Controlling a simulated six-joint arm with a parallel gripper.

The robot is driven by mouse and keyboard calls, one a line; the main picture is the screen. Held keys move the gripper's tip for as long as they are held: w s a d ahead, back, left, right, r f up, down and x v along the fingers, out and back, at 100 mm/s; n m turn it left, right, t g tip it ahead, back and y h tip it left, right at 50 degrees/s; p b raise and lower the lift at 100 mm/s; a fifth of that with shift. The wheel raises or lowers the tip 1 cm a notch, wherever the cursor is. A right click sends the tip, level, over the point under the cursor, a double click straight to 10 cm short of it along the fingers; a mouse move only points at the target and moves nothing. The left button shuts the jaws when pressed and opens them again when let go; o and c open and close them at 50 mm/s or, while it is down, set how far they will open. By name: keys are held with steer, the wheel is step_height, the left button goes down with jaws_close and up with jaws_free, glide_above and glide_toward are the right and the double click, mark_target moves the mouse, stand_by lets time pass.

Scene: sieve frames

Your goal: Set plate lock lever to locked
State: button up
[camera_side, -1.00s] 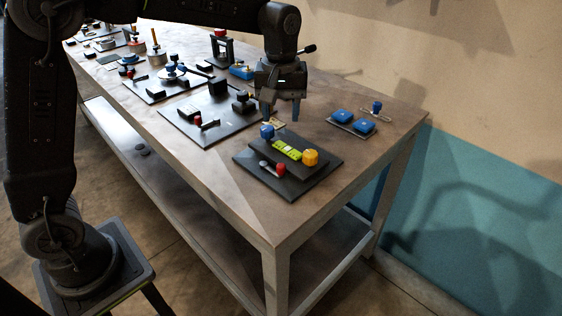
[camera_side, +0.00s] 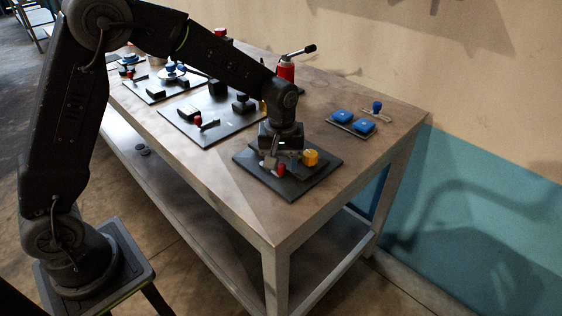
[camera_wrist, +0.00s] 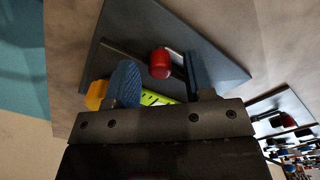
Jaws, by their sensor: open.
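The lock lever with a red knob (camera_side: 281,169) sits at the front of a dark plate (camera_side: 295,190) near the table's right end. In the wrist view, the red knob (camera_wrist: 160,63) and a short piece of its pale metal arm show between my fingers. My gripper (camera_side: 269,163) is low over the plate, just left of the red knob in the side view. In the wrist view, my gripper (camera_wrist: 163,80) is open, with one blue-padded finger on each side of the knob. Whether a finger touches the lever is unclear. The lever's pivot is hidden.
A yellow knob (camera_side: 311,158) stands on the same plate, close to my gripper. A green-yellow strip (camera_wrist: 155,98) is partly covered by my gripper. Two blue blocks (camera_side: 352,121) lie behind to the right. Other dark boards (camera_side: 205,130) with fixtures stand to the left.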

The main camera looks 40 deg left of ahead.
steer(key=shift+c, duration=0.2)
jaws_close()
stand_by(0.3)
